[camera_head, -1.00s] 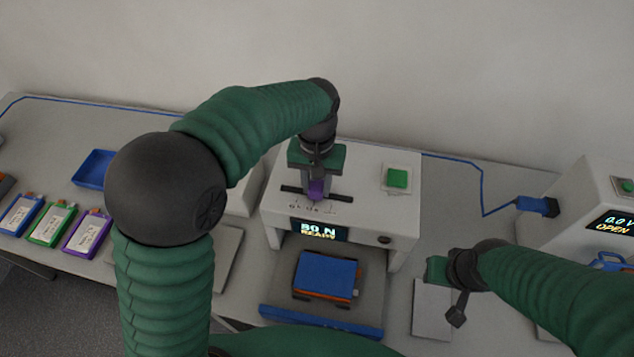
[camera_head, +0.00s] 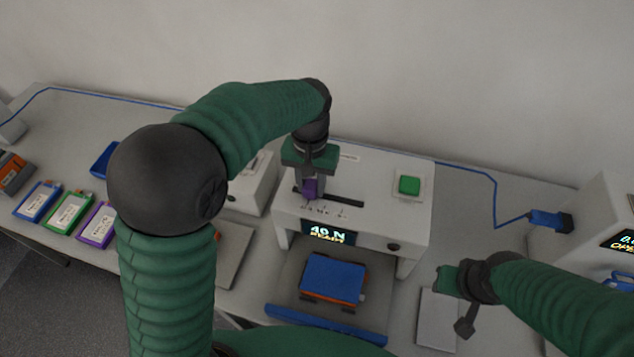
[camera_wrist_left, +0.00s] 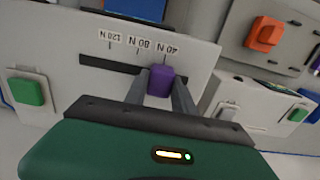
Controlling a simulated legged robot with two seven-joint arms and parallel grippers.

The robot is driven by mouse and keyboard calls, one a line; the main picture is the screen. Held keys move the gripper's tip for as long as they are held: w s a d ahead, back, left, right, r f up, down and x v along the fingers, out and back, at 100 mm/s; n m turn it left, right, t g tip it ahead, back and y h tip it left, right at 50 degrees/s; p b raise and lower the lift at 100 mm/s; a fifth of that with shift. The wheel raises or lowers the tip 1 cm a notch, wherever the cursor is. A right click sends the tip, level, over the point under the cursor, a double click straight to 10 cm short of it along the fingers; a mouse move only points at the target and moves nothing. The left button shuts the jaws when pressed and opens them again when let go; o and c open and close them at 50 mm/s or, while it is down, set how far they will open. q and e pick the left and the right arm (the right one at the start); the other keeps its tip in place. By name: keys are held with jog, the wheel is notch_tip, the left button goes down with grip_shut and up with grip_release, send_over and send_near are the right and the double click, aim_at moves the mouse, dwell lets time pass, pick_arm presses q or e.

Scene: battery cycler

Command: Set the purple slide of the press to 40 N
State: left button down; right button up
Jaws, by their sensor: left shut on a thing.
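The white press (camera_head: 375,205) stands mid-table, with a dark slot (camera_head: 345,199) in its top. Its purple slide (camera_head: 310,187) is at the left part of the slot. In the left wrist view the purple slide (camera_wrist_left: 160,80) is beside the 40 N mark (camera_wrist_left: 168,48), with 80 N and 120 N further left. The display (camera_head: 328,233) reads 40 N. My left gripper (camera_head: 309,182) reaches down from above and is shut on the slide. My right gripper (camera_head: 447,280) is at the right over the table; its fingers are unclear.
A green button (camera_head: 409,185) is on the press top. A blue-topped block (camera_head: 333,279) lies in the press bay. Several pouch cells, one with a purple edge (camera_head: 98,225), lie at the left. A white device (camera_head: 605,225) stands at the right.

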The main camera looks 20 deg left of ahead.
aim_at(308, 183)
pick_arm(q)
jog(key=c, duration=1.3)
grip_release()
jog(key=shift+w+a+r, duration=0.1)
jog(key=shift+r, duration=0.1)
jog(key=shift+o, duration=1.2)
jog(key=shift+a, duration=0.1)
jog(key=shift+a+f, duration=0.1)
jog(key=shift+a, duration=0.05)
pick_arm(e)
jog(key=shift+s+a+r, duration=0.1)
jog(key=shift+s+a, duration=0.05)
jog(key=shift+a, duration=0.15)
pick_arm(q)
jog(key=shift+r, duration=0.5)
notch_tip(308, 183, up, 16)
jog(key=shift+f+b, duration=0.1)
jog(key=shift+b, duration=0.2)
pick_arm(e)
jog(key=shift+d+f, duration=0.15)
jog(key=shift+f, duration=0.2)
